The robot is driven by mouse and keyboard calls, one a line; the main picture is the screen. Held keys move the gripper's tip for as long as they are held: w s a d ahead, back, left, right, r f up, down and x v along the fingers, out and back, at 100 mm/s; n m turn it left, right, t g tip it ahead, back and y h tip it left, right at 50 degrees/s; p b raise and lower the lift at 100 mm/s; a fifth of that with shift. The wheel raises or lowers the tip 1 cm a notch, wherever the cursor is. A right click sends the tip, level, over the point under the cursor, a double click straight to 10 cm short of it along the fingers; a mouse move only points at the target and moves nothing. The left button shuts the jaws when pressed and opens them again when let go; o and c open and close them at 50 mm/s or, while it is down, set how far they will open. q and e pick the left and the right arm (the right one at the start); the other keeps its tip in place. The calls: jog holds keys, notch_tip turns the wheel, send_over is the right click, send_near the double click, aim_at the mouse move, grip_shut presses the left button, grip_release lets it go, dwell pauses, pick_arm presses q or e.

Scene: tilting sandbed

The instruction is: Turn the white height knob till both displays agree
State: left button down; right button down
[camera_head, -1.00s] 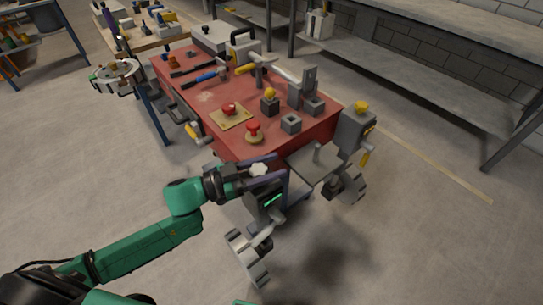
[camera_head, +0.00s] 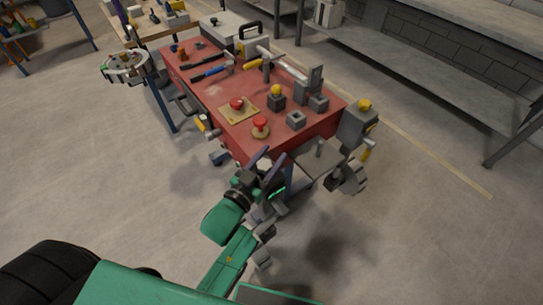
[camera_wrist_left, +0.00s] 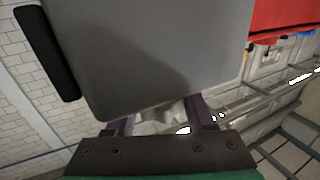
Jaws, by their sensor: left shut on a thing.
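My left gripper (camera_head: 266,168) is at the near corner of the red table, its purple fingers pointing up and away. In the left wrist view the gripper (camera_wrist_left: 165,122) has a pale white knob (camera_wrist_left: 155,119) between its fingers, largely hidden behind a grey housing. In the head view I cannot make out the knob, as the gripper covers that spot. A small green-lit display (camera_head: 278,191) shows just right of the gripper; its reading is too small to tell. I cannot make out a second display. My right gripper is not in view.
The red tabletop (camera_head: 213,99) carries a red button on a plate (camera_head: 238,104), another red knob (camera_head: 260,126) and grey blocks. A grey side plate (camera_head: 318,158) and a yellow-knobbed unit (camera_head: 359,125) stand right of the gripper. The grey housing (camera_wrist_left: 150,55) is very close to the wrist camera.

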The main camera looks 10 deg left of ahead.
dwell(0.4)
pick_arm(q)
jog(key=shift+c, duration=1.3)
grip_release()
jog(key=b+v, duration=0.1)
jog(key=v, duration=1.3)
jog(key=shift+s+b, duration=0.3)
jog(key=shift+b, duration=0.1)
